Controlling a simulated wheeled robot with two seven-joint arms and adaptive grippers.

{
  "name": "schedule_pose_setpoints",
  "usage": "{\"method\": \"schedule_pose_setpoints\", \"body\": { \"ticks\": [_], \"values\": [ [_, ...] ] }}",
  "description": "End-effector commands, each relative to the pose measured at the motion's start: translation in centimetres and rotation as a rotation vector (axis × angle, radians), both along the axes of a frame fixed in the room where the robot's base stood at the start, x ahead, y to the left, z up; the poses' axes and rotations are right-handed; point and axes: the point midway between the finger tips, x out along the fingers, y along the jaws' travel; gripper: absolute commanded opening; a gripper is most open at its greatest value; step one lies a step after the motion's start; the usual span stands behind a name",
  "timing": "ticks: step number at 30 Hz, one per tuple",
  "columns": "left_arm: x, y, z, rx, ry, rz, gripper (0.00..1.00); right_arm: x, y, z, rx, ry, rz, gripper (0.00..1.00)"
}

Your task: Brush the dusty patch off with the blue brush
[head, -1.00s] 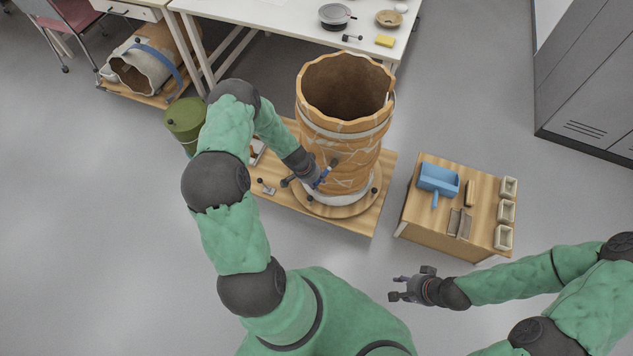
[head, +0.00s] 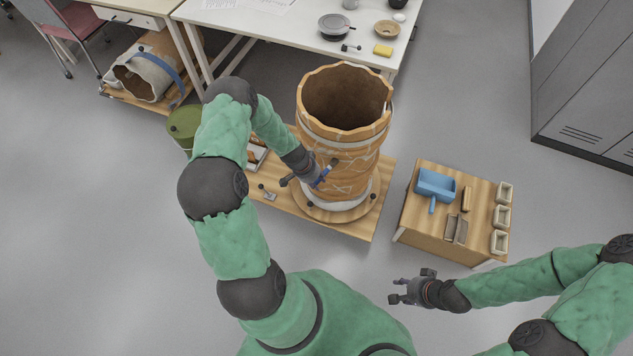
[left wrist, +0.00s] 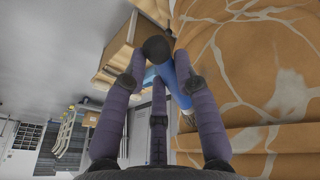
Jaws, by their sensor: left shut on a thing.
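The tall orange-brown reassembled vessel (head: 345,140), laced with pale seams, stands on a round board on a low wooden table. My left gripper (head: 318,178) is shut on the blue brush (head: 325,174) at the vessel's lower left side. In the left wrist view, the brush (left wrist: 182,80) shows between the fingers, beside the vessel wall (left wrist: 250,60). Whether its bristles touch the wall I cannot tell. I cannot make out the dusty patch clearly. My right gripper (head: 400,290) is open and empty, over the floor at lower right.
A wooden chest (head: 425,225) at the right holds a blue dustpan (head: 436,185), a brown block and small pale trays (head: 502,217). A green bin (head: 183,125) stands behind my left arm. A white table (head: 290,25) is at the back. Open floor lies between chest and lockers.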

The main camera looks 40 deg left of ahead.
Motion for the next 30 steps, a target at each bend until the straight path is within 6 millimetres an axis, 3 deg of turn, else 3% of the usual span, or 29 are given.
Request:
{"method": "schedule_pose_setpoints", "body": {
  "ticks": [3, 16, 30],
  "values": [
    [0.0, 0.0, 0.8, 0.000, 0.000, -0.001, 0.00, 0.0, 0.0, 0.5, 0.000, 0.000, 0.000, 0.40],
    [-0.4, 1.0, 0.4, 0.000, 0.001, 0.000, 0.00, 0.0, 0.0, -0.7, 0.000, 0.000, 0.000, 0.40],
    [-0.4, 1.0, -2.6, 0.000, 0.000, 0.001, 0.00, 0.0, 0.0, -4.3, 0.000, 0.000, 0.000, 0.40]
  ]
}}
